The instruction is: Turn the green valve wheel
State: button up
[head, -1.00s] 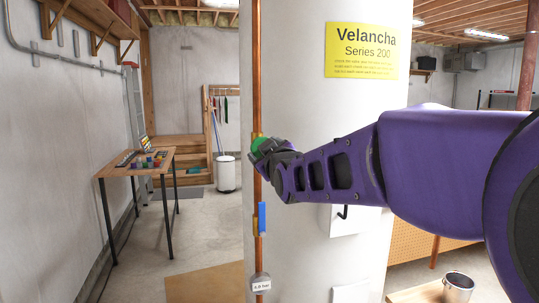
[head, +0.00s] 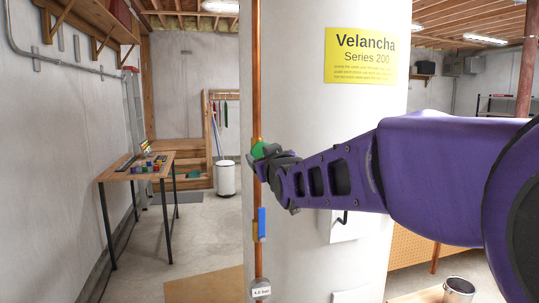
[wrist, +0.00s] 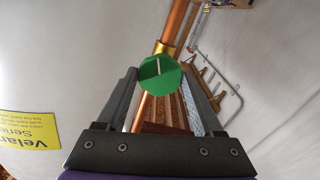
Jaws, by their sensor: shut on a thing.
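The green valve wheel (wrist: 159,76) sits on a brass fitting (wrist: 164,48) of the copper pipe, between my two fingers in the wrist view. A pale line crosses its face. In the head view the green wheel (head: 259,149) shows at the tip of my purple arm, partly hidden by the gripper. My gripper (head: 270,160) is shut on the wheel, with one finger at each side of it, as the wrist view (wrist: 160,92) shows. The copper pipe (head: 257,80) runs upright along the white tank.
The large white tank (head: 300,100) with a yellow sign (head: 366,55) stands right behind the pipe. A blue lever (head: 262,223) and a small gauge (head: 260,288) sit lower on the pipe. A wooden table (head: 135,172) stands at the left, with open floor between.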

jog(key=shift+m, duration=1.7)
jog(key=shift+m, duration=1.7)
jog(key=o, duration=0.7)
jog(key=shift+s, duration=0.1)
